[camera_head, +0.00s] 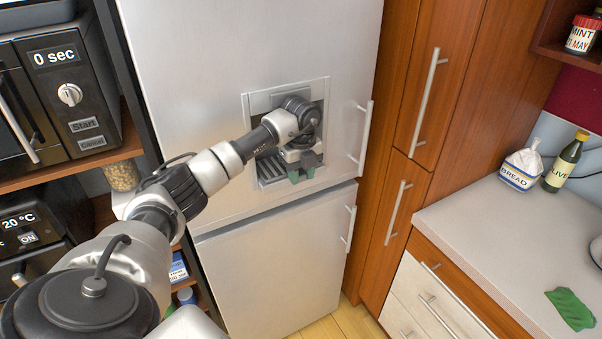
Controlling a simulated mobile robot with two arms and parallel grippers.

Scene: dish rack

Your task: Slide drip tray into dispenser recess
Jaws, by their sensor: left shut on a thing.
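The fridge's dispenser recess (249,104) is a framed opening in the upper door. The drip tray (269,173) is a grey slatted piece at the bottom of the recess, showing to the left of my gripper. My left gripper (303,174), with green fingertips, is in front of the recess at its lower right and is shut on the tray. My gripper and wrist hide the tray's right part and much of the recess. I cannot tell how deep the tray sits. My right gripper is not in view.
The upper door handle (365,138) stands just right of the recess, and the lower handle (349,229) is below it. Tall wooden cabinets (447,90) flank the fridge on the right. A microwave (62,95) is on the left shelf. The counter (480,230) holds bread, a bottle and a green cloth.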

